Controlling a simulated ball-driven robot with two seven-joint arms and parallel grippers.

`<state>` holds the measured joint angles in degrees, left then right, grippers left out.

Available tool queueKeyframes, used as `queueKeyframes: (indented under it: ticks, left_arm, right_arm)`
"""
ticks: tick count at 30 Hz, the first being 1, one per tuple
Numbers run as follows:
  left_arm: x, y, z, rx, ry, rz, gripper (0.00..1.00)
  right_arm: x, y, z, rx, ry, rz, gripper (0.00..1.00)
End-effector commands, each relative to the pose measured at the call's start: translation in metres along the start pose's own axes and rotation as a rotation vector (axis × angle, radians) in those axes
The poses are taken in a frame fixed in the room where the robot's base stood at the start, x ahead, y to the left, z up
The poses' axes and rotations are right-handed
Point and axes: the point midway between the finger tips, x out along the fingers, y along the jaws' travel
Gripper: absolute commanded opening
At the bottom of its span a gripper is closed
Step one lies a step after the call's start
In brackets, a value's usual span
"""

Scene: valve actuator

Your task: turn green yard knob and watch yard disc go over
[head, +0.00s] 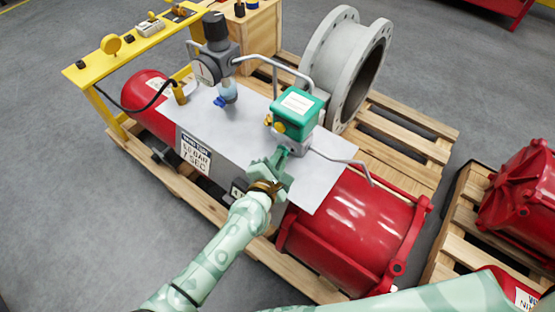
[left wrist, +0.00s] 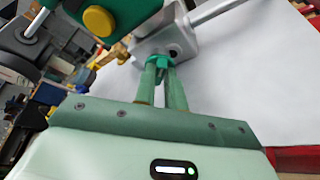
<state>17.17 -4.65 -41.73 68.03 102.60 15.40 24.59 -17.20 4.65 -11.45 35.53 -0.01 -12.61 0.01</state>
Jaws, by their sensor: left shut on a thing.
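The green knob (left wrist: 158,58) is a small green piece on the front of a grey valve block (left wrist: 178,42), below a green box (head: 297,108) with a white label. My left gripper (head: 279,158) reaches up to this block from the front. In the left wrist view its fingers (left wrist: 162,72) are shut on the green knob. The fingers hide most of the knob in the head view. A yellow round disc (head: 111,44) stands on the yellow rail at the upper left; I cannot tell whether it is the yard disc. My right gripper is out of view.
A grey plate (head: 248,145) carries the valve parts, with a grey regulator (head: 209,66) to the left and bent metal pipes around. A red cylinder (head: 352,225) lies right of my gripper. A large grey flanged pipe (head: 338,65) stands behind on the wooden pallet (head: 400,135).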

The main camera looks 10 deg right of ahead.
Motion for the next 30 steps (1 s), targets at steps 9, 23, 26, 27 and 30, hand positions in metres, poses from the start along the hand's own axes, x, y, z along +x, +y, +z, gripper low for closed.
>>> queueKeyframes:
  ticks: [9, 23, 26, 27, 30]
  left_arm:
    - [-0.001, -0.001, -0.001, 0.016, 0.002, 0.004, 0.0]
    - [-0.008, 0.0, 0.0, 0.016, 0.002, 0.004, 0.34]
    - [-0.024, 0.002, 0.001, 0.016, 0.002, 0.004, 0.34]
    - [-0.033, 0.003, 0.002, 0.016, 0.001, 0.005, 0.34]
    - [-0.061, 0.003, 0.003, 0.017, 0.001, 0.004, 0.34]
  right_arm:
    - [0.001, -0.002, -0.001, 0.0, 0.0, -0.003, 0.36]
    - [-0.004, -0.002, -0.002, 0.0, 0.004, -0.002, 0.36]
    - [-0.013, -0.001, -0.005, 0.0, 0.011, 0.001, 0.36]
    - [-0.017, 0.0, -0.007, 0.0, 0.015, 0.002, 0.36]
    - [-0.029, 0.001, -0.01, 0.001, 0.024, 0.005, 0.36]
